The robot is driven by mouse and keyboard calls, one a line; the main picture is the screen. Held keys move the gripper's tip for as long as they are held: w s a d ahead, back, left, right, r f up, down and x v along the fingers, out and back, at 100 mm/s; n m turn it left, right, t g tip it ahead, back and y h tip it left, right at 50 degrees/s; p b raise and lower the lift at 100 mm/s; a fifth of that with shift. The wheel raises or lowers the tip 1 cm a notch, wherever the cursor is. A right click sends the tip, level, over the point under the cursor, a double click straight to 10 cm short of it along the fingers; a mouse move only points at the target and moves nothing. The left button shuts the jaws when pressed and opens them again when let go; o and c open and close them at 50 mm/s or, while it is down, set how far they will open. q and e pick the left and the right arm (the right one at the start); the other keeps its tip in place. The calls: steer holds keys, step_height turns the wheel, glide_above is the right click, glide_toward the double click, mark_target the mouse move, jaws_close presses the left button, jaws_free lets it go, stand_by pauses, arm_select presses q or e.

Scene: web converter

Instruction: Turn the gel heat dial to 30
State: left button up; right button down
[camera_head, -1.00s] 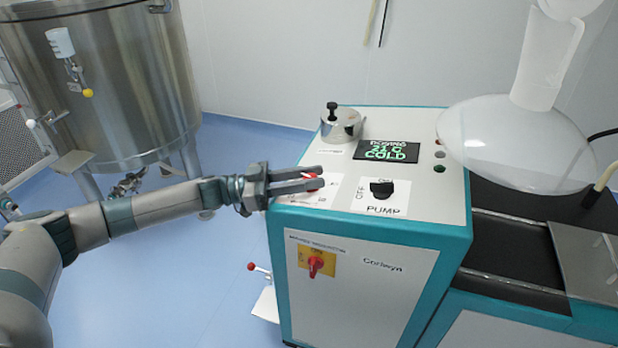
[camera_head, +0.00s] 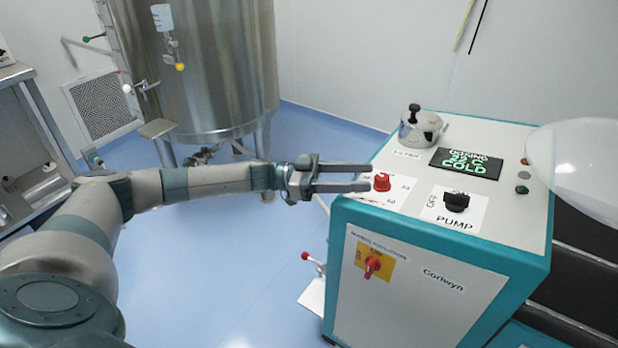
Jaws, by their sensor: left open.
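The red gel heat dial (camera_head: 381,182) sits on a white scale plate at the left edge of the machine's top panel. Its scale marks are too small to read surely. My left gripper (camera_head: 369,177) is open, coming in from the left, its two fingers pointing right. The fingertips are just left of the dial, and I cannot tell whether one touches it. Nothing is between the fingers. The dark display (camera_head: 466,163) shows green text with COLD on its bottom line; its number is hard to read. My right gripper is not in view.
The black PUMP knob (camera_head: 456,202) is right of the dial, and a metal lidded pot (camera_head: 421,129) is behind it. A red switch on a yellow plate (camera_head: 372,266) is on the front. A steel tank (camera_head: 205,75) stands behind my arm.

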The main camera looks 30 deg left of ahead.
arm_select(q)
steer(key=b+v, duration=0.2)
steer(key=v, duration=1)
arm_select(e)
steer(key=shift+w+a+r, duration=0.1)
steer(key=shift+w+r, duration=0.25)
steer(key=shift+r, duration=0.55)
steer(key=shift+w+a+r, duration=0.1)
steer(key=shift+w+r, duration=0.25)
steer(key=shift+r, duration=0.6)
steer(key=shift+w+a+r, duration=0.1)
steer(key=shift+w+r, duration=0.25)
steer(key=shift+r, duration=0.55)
